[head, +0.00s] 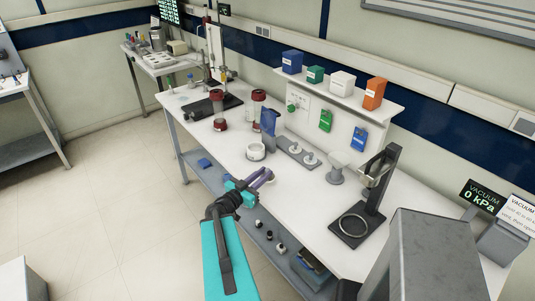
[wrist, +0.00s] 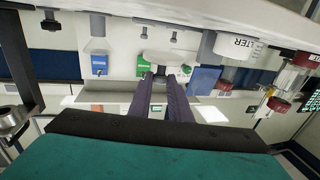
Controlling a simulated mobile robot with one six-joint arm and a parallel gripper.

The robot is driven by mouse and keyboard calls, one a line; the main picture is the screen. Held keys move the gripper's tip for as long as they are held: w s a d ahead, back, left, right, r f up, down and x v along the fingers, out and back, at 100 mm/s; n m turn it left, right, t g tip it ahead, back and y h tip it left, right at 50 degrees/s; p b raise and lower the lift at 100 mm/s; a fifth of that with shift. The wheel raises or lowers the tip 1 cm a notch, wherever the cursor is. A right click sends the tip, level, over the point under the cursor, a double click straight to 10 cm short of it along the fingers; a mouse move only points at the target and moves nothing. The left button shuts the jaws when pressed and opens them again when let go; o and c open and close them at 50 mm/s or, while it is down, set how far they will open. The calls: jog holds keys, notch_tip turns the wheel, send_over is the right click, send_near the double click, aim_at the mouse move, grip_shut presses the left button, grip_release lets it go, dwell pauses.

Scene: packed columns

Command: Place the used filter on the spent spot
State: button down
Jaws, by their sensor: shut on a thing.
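My gripper (head: 268,177) has purple fingers and is over the front edge of the white bench in the head view. In the wrist view, my gripper (wrist: 165,80) is shut on a small pale, rounded piece, the used filter (wrist: 160,58), at its fingertips. The filter is too small to make out in the head view. A white round container (head: 256,152) stands beyond my gripper; its side reads "FILTER" in the wrist view (wrist: 238,46). A grey strip (head: 290,147) with two white round pieces lies behind. I cannot read any spot marked spent.
A black stand with a ring (head: 353,224) is at the right of the bench (head: 305,205). A blue upright piece (head: 268,121), red-capped jars (head: 220,124) and a grey pedestal (head: 337,174) stand around the strip. The front middle of the bench is clear.

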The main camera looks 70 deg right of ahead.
jog(key=shift+d, duration=0.15)
jog(key=shift+w+d+f+b, duration=0.1)
jog(key=shift+w+d+b, duration=0.05)
jog(key=shift+d, duration=0.4)
jog(key=shift+w+d+b, duration=0.1)
jog(key=shift+d+b, duration=0.05)
jog(key=shift+d, duration=0.35)
jog(key=shift+f+b, duration=0.1)
jog(key=shift+b, duration=0.3)
jog(key=shift+d+b, duration=0.15)
jog(key=shift+b, duration=0.45)
jog(key=b, duration=0.2)
jog(key=d+b, duration=0.1)
jog(key=b, duration=0.1)
jog(key=shift+w+f, duration=0.1)
jog(key=shift+w, duration=0.1)
jog(key=b, duration=0.5)
jog(key=d+b, duration=0.1)
jog(key=b, duration=0.5)
jog(key=shift+w+d, duration=0.25)
jog(key=shift+d, duration=0.35)
jog(key=shift+w+d+f+p, duration=0.15)
jog(key=shift+w+d, duration=0.25)
jog(key=shift+d, duration=1.15)
jog(key=shift+w+d+f+p, duration=0.1)
jog(key=shift+w+d, duration=0.25)
jog(key=shift+d, duration=1.25)
jog(key=shift+w+d+f+p, duration=0.15)
jog(key=shift+w+d, duration=0.25)
jog(key=shift+d, duration=1.15)
